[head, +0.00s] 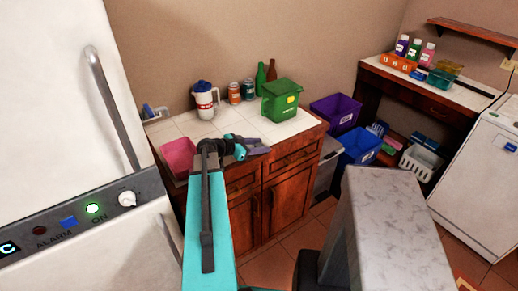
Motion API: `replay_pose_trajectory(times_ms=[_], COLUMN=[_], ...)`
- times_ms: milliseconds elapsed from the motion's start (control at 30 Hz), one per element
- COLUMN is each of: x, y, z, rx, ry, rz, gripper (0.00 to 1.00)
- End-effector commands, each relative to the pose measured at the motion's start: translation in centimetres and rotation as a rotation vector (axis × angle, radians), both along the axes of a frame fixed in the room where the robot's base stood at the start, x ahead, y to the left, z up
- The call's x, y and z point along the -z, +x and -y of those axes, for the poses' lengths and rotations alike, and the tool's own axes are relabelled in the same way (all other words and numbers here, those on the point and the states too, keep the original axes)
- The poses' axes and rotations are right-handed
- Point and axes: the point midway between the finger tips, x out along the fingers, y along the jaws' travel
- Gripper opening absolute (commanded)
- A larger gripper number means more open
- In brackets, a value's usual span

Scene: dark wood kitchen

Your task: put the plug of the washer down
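The white washer (482,190) stands at the far right, partly cut off by the picture edge. A thin dark cord (497,101) rises from behind its top toward the right edge. A pale wall socket (509,66) is above it, also at the right edge. I cannot make out the plug clearly. My gripper (262,147) is at the end of my turquoise arm, in front of the tiled counter in the middle and far from the washer. It is small and dark here, and I cannot tell whether its fingers are open or shut.
The tiled counter (228,122) holds a green box (281,105), a jug (204,102), cans and bottles. Purple (335,112) and blue (358,146) bins stand beside it. A white basket (421,160) is near the washer. A pale marbled block (395,235) fills the lower right.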

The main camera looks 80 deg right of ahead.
Motion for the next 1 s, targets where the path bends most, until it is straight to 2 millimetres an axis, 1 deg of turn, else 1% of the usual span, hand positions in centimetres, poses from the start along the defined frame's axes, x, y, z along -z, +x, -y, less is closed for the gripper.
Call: replay_pose_trajectory(times_ms=[33,167,200,233,267,667,867,1000], x=[0.0,0.0,0.0,0.0,0.0,-0.4,-1.6,-3.0], y=[0.0,0.0,0.0,0.0,0.0,0.1,0.1,0.1], z=[0.0,0.0,0.0,0.0,0.0,0.0,0.0,0.0], rx=[0.0,0.0,0.0,0.0,-0.001,-0.001,-0.001,-0.001], ry=[0.0,0.0,0.0,0.0,0.0,-0.001,-0.002,-0.003], rz=[0.0,0.0,0.0,0.0,0.0,0.0,0.0,0.001], gripper=[0.35,0.13,0.06,0.06,0.02,0.02,0.02,0.02])
